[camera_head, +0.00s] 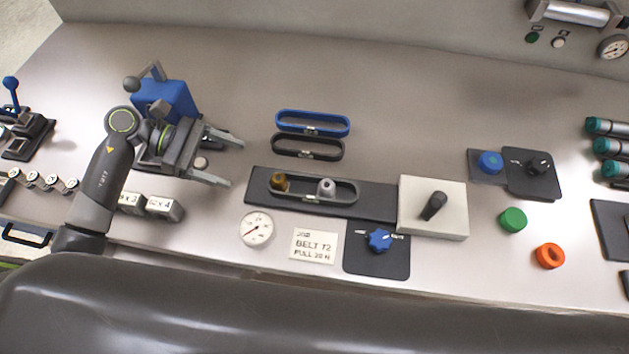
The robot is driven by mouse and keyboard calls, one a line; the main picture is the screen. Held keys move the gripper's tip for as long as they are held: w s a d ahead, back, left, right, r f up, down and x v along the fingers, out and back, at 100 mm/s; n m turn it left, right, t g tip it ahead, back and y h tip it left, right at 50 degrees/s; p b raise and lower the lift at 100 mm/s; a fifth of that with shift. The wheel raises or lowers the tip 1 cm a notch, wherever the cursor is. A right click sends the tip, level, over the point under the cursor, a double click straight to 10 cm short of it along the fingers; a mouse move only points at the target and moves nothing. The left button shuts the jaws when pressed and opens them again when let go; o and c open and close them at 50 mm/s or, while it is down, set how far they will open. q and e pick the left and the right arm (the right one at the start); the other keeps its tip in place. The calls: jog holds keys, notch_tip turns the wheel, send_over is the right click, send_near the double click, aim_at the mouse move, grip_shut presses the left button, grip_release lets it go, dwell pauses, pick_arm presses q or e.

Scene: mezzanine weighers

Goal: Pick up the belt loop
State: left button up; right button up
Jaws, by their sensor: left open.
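A blue belt loop (312,122) lies on the grey worktop near the middle. A dark belt loop (307,147) lies just in front of it. Another dark loop (345,196) runs around a brass pulley (280,182) and a grey pulley (326,187) on a long black plate (377,203). My left gripper (236,162) is open and empty. Its fingers point right, a short way left of the loops, and touch none of them. My right gripper is not in view.
A blue block with a lever (168,98) stands behind my left gripper. A light box with a black handle (446,222) joins the plate's right end. The worktop behind the loops is clear.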

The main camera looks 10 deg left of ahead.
aim_at(275, 179)
pick_arm(q)
jog(key=p+x, duration=0.1)
jog(key=x, duration=0.6)
jog(key=shift+d+f, duration=0.1)
jog(key=shift+d, duration=0.2)
jog(key=shift+d+f+p, duration=0.25)
jog(key=shift+d+p, duration=0.15)
jog(key=shift+d, duration=0.2)
jog(key=x, duration=0.3)
jog(key=shift+s+f+p, duration=0.1)
jog(key=shift+f+p, duration=0.1)
jog(key=shift+p, duration=0.2)
jog(key=shift+d+f, duration=0.3)
jog(key=shift+d, duration=0.3)
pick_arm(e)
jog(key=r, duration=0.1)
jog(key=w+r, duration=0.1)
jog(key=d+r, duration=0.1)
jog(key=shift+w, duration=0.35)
pick_arm(q)
jog(key=shift+a, duration=0.1)
jog(key=shift+c, duration=0.3)
jog(key=c, duration=1)
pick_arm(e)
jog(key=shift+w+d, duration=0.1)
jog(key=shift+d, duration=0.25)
